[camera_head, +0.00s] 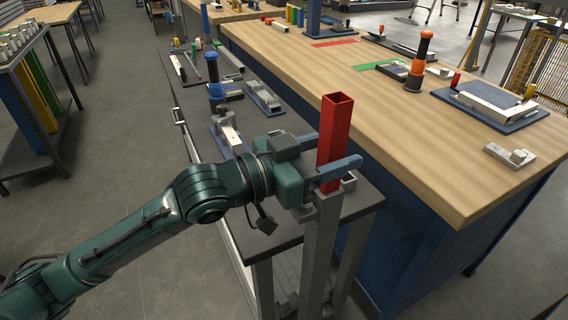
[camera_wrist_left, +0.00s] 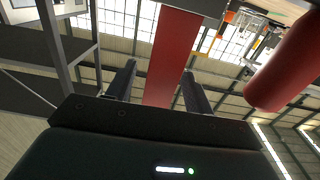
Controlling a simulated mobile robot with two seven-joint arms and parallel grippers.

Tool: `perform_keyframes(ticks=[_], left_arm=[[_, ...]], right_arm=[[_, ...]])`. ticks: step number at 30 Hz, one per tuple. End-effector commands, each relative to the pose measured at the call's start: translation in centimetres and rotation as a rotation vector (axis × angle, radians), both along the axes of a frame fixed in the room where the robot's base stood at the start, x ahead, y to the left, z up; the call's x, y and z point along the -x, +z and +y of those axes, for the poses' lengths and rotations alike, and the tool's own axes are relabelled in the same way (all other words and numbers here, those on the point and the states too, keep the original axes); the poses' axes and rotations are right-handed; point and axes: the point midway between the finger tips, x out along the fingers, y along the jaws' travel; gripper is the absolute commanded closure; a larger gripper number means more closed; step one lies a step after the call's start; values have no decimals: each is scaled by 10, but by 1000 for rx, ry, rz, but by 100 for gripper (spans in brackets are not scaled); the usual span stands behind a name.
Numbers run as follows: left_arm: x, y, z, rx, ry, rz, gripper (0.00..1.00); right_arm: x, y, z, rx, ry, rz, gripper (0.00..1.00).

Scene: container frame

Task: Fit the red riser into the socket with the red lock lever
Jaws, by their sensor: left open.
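The red riser (camera_head: 335,125) is a square, open-topped red tube. It stands upright at the top of a grey metal post (camera_head: 322,235) at the near corner of the dark bench. Its lower end meets the post's top, but the gripper partly hides this, and I cannot tell how deep it sits. My left gripper (camera_head: 340,150) is open, with its blue-grey fingers on either side of the riser. In the left wrist view the riser (camera_wrist_left: 174,55) shows between the spread fingers (camera_wrist_left: 158,85). A rounded red bar (camera_wrist_left: 285,70), possibly the lock lever, is at the right there.
A wooden-topped blue workbench (camera_head: 440,130) stands close on the right, carrying an orange-handled tool (camera_head: 419,62) and a blue plate (camera_head: 490,105). A blue-handled tool (camera_head: 216,90) stands on the dark bench (camera_head: 270,125).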

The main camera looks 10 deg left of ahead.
Motion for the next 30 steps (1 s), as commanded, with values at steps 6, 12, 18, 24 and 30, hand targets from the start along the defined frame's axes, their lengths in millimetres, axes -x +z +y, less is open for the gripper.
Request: perform_keyframes(ticks=[6, 12, 18, 24, 30], left_arm=[[29, -4, 41, -5, 2, 1, 48], [51, -3, 70, -6, 1, 2, 48], [63, -2, 86, -3, 1, 1, 48], [67, 0, 91, 0, -1, 1, 48], [67, 0, 91, 1, -2, 1, 48]], right_arm=[[1, -9, 0, -8, -2, 5, 64], [1, -12, 1, -18, -4, 5, 64], [0, -12, 1, -29, -5, 1, 64], [1, -13, 1, -32, -6, 2, 64], [1, -13, 1, -31, -6, 3, 64]])
